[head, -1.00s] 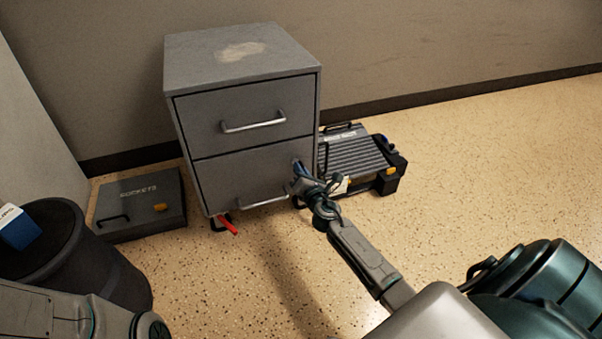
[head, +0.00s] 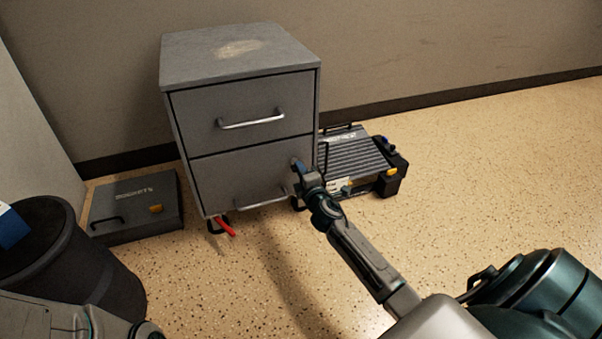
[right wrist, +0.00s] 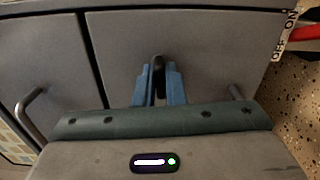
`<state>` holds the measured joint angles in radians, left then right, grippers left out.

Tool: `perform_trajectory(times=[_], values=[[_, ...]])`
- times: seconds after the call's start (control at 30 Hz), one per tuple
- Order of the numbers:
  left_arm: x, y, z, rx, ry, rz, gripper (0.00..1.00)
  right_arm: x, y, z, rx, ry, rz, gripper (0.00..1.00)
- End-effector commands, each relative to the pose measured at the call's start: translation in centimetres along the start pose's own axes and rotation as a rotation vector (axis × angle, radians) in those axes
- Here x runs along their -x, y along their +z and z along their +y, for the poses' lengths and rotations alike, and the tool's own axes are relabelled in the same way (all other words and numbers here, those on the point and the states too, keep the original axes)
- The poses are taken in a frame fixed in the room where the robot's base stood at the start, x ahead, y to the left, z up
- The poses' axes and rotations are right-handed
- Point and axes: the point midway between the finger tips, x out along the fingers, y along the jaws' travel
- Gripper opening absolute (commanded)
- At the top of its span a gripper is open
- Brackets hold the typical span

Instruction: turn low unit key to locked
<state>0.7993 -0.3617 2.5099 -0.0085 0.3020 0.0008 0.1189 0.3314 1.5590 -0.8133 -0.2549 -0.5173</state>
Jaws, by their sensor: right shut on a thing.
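The low unit is a grey two-drawer cabinet (head: 245,178) against the wall. In the right wrist view, a dark key (right wrist: 158,68) stands out from the lower drawer's front (right wrist: 205,50), between the blue fingertips of my right gripper (right wrist: 159,88). The gripper is shut on the key. In the head view, my right gripper (head: 299,172) is at the right side of the lower drawer, and the key is hidden there. No lock marking is readable. My left arm shows at the bottom left, but its gripper is out of view.
A red lever (head: 226,227) sits under the cabinet, with an ON/OFF label (right wrist: 285,38) in the wrist view. A dark flat case (head: 140,203) lies left, a ribbed grey case (head: 352,155) right. A black bin (head: 75,255) stands front left. Floor at right is clear.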

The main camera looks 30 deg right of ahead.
Motion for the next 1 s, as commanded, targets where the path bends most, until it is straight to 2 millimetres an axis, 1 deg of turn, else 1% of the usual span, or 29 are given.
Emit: perform_trajectory(times=[0.3,0.77,0.8,0.87,0.9,1.0], values=[[0.38,-0.22,-0.12,0.001,0.0,0.0,0.0,0.0,0.05,-0.13,-0.085,-0.001,-0.001,0.0],[0.38,-0.23,-0.12,0.001,0.0,0.001,0.0,-0.01,0.06,-0.11,-0.095,-0.002,-0.001,0.0],[0.38,-0.23,-0.12,0.001,0.0,0.001,0.0,-0.01,0.05,-0.11,-0.095,-0.002,-0.001,0.18],[0.38,-0.23,-0.12,0.001,0.0,0.001,0.0,-0.01,0.05,-0.1,-0.094,-0.001,-0.001,0.3],[0.38,-0.23,-0.12,0.001,0.0,0.001,0.0,-0.01,0.05,-0.09,-0.094,-0.001,-0.001,0.32],[0.38,-0.23,-0.12,0.001,0.0,0.001,0.0,0.0,0.04,-0.08,-0.094,-0.001,-0.001,0.32]])
